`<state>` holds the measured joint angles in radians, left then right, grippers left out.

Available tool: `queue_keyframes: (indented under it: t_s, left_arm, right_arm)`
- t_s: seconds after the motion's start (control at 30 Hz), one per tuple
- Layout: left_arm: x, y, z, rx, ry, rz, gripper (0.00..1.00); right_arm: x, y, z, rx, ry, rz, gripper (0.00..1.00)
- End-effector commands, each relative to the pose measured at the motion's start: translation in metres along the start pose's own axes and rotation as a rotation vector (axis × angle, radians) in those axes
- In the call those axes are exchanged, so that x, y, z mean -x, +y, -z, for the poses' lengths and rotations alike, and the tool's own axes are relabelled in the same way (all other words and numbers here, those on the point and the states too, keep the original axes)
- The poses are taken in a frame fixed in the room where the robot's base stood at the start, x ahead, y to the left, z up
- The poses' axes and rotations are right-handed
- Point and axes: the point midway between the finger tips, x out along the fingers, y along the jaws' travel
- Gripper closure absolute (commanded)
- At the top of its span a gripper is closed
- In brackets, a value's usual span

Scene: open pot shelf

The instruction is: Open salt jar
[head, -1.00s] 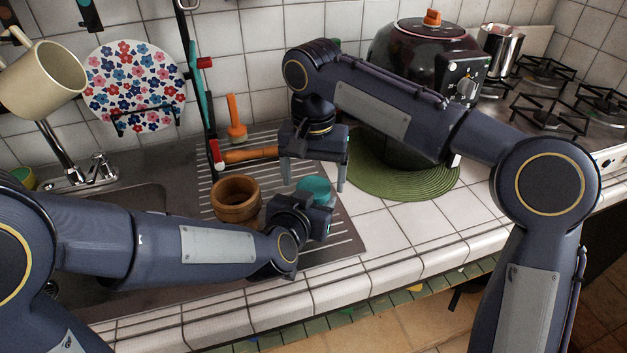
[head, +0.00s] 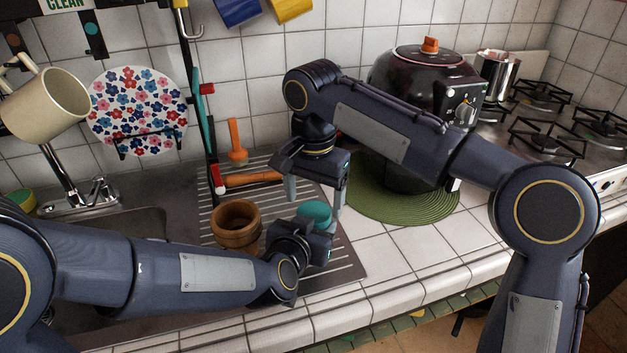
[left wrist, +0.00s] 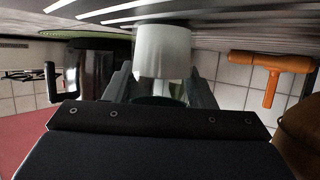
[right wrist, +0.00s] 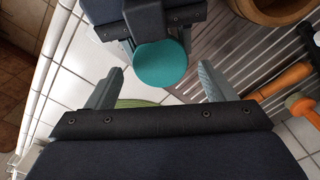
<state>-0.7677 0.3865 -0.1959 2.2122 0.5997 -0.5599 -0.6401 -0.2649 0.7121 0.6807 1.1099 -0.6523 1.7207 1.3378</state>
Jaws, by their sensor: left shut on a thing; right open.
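The salt jar has a white body (left wrist: 162,50) and a round teal lid (head: 315,212). It stands on the ribbed metal drainboard. My left gripper (left wrist: 160,80) is shut on the white body, reaching in from the front left; its hand hides most of the jar in the head view. My right gripper (head: 314,204) is open and points down over the lid. In the right wrist view, the lid (right wrist: 160,64) appears between its two spread fingers, with no visible contact.
A wooden pot (head: 236,226) stands left of the jar. An orange-handled tool (head: 252,179) lies behind it. A dark cooker (head: 420,75) stands on a round green mat (head: 425,208) to the right. The white tiled counter (head: 385,245) in front is clear.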

Motion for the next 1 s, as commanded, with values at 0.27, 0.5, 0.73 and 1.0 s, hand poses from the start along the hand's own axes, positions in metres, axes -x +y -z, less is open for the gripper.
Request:
queue_keyframes:
  t_s: [0.27,0.5,0.73,1.0]
  left_arm:
    - [0.000,0.000,0.000,0.000,0.000,0.000,1.00]
    - [0.000,0.000,0.000,0.000,0.000,0.000,1.00]
    - [0.000,0.000,0.000,0.000,0.000,0.000,1.00]
    - [0.000,0.000,0.000,0.000,0.000,0.000,1.00]
  right_arm:
    - [-0.026,0.000,0.000,0.001,-0.001,0.000,0.24]
    - [-0.028,0.000,0.000,0.001,0.000,0.001,0.24]
    - [-0.028,0.000,0.000,0.001,0.000,0.001,0.47]
    - [-0.028,0.000,0.000,0.033,0.001,0.001,0.69]
